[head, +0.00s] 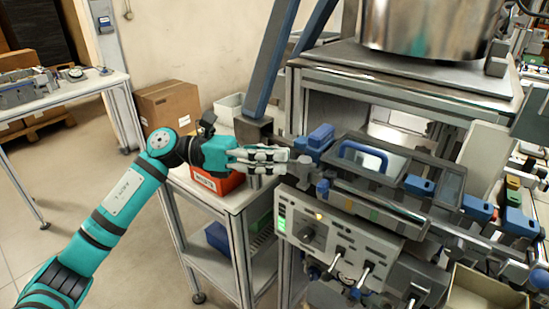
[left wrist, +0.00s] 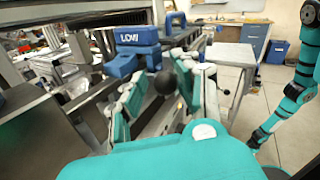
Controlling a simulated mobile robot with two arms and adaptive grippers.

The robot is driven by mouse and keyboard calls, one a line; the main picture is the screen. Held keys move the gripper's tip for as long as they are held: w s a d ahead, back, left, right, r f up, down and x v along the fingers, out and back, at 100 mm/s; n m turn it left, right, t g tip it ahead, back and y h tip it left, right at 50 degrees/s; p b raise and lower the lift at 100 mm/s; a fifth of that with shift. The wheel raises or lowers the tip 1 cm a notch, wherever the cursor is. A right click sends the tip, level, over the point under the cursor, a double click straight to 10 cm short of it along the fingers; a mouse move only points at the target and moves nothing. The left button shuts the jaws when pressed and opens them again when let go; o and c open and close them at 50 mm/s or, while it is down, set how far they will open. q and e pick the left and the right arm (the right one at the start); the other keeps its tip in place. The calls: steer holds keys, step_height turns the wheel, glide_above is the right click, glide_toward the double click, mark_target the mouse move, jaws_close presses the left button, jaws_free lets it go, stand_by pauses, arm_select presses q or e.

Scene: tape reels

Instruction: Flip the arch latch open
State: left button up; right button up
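A blue arch-shaped handle (head: 363,150) stands on the glazed cover of the machine in the head view. A blue arch (left wrist: 175,20) also shows at the top of the left wrist view. My left gripper (head: 286,156) is left of the machine's blue blocks, fingers pointing right, apart from the arch handle. In the left wrist view my left gripper (left wrist: 165,75) has its fingers spread. A dark round knob (left wrist: 165,83) shows between them; I cannot tell whether they touch it. My right gripper is not in view.
Blue blocks (head: 320,137) sit at the machine's left end, close to my fingers. A control panel (head: 335,240) with levers is below. A large steel drum (head: 430,25) stands behind. A red bin (head: 217,180) is under my left wrist. Open floor lies left.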

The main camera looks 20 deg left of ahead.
arm_select(q)
steer(key=shift+o, duration=0.6)
steer(key=shift+r, duration=0.2)
steer(key=shift+s, duration=0.25)
steer(key=shift+w+f, duration=0.1)
